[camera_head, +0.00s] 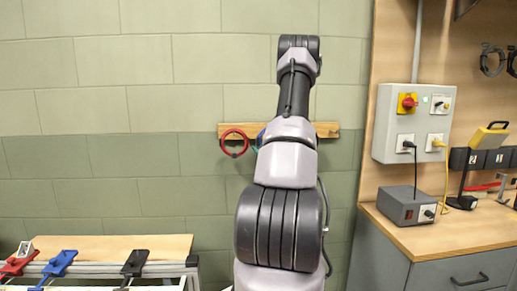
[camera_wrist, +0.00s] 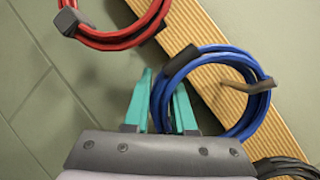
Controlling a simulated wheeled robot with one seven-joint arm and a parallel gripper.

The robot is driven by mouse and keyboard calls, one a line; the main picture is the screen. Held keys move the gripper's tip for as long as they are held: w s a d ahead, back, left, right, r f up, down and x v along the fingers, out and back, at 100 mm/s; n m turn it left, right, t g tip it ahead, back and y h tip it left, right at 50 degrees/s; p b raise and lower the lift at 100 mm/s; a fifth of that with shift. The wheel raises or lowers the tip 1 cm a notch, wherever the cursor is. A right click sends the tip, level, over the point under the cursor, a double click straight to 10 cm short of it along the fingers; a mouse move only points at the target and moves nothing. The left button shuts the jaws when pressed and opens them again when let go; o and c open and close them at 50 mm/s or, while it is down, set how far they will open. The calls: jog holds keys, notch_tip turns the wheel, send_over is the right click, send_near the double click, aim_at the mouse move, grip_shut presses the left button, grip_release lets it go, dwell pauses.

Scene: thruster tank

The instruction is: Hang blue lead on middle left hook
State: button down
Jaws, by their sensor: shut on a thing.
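The blue lead (camera_wrist: 166,92) is a coil with a dark band. Its left side sits between the teal fingers of my gripper (camera_wrist: 163,98), which is shut on it. A brown hook (camera_wrist: 248,87) sticks out from the wooden rail (camera_wrist: 205,30) inside the loop's outline, and its tip crosses in front of the coil's right side. The coil appears to be around this hook; I cannot tell whether it rests on it. In the head view my arm hides most of the lead, and a small blue part (camera_head: 260,137) shows before the rail (camera_head: 325,130).
A red coiled lead (camera_head: 233,142) hangs at the rail's left end, and is close to my gripper in the wrist view (camera_wrist: 110,39). A black coil (camera_wrist: 286,168) is at lower right there. A bench (camera_head: 115,246) with clamps and a right-hand workbench (camera_head: 440,238) stand below.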

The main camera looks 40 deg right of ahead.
dwell(0.3)
jog(key=c, duration=0.7)
grip_release()
jog(key=shift+o, duration=0.2)
jog(key=v, duration=1)
jog(key=shift+s, duration=0.4)
jog(key=shift+a, duration=0.15)
